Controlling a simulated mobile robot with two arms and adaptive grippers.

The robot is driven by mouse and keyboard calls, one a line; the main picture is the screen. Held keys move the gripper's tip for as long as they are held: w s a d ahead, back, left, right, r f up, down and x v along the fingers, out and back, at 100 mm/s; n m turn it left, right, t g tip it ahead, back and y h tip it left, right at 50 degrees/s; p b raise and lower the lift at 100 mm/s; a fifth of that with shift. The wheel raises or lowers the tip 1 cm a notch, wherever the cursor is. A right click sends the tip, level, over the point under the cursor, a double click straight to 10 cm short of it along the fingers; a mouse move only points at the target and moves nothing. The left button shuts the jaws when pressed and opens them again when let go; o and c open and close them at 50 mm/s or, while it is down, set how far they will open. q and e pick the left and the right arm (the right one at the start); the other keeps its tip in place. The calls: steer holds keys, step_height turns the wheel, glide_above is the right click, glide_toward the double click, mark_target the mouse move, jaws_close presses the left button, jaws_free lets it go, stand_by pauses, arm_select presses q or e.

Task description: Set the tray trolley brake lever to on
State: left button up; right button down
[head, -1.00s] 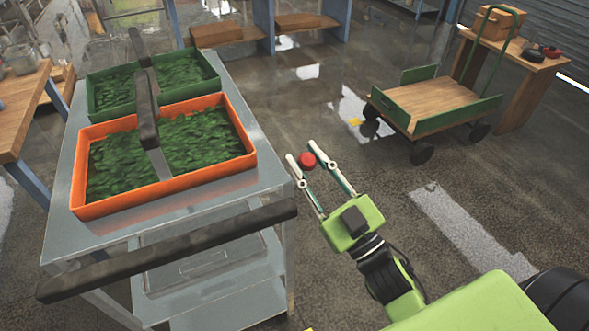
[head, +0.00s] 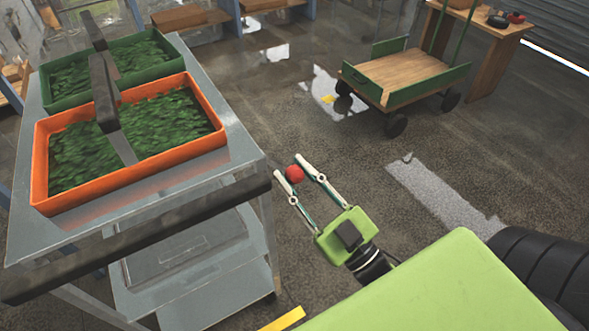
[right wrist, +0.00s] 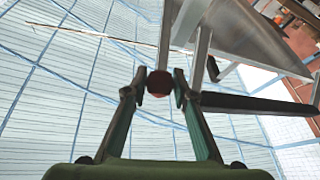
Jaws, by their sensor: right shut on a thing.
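The tray trolley (head: 238,148) stands at the left in the head view, with a steel top and a dark push handle (head: 150,232). A round red knob (head: 294,173), apparently the brake lever's end, sits just right of the trolley's near right corner. My right gripper (head: 293,166) is shut on the red knob, one fingertip on each side. The right wrist view shows the knob (right wrist: 159,84) between the fingertips, with the trolley's handle (right wrist: 240,103) to the right. The lever's shaft is not clearly visible. My left gripper is out of view.
A green-sided cart (head: 400,75) stands at the back right near a wooden table (head: 485,55). The floor between is clear.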

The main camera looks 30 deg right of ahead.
steer(key=shift+f, duration=0.35)
steer(key=c, duration=2)
jaws_free()
steer(key=o, duration=0.3)
steer(key=shift+r, duration=0.15)
steer(key=v, duration=1.2)
